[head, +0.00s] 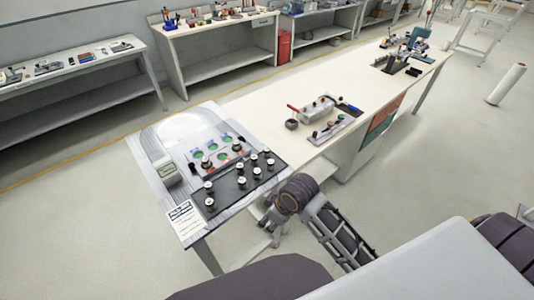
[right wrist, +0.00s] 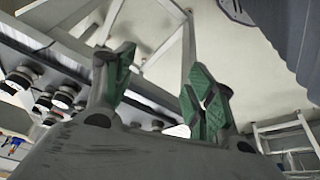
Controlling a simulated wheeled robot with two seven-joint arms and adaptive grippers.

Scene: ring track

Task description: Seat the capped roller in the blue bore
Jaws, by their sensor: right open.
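Several short dark rollers with pale round tops stand on a black mat (head: 228,195) on the near table; one is this pale-topped roller (head: 242,180). I cannot tell which is the capped roller. My left gripper is out of view.
A green-grey box (head: 164,170) and a printed card (head: 185,220) lie at the table's left. A long bench (head: 330,85) adjoins behind, with a metal tray (head: 318,107) and small parts. Open floor lies left of the table.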

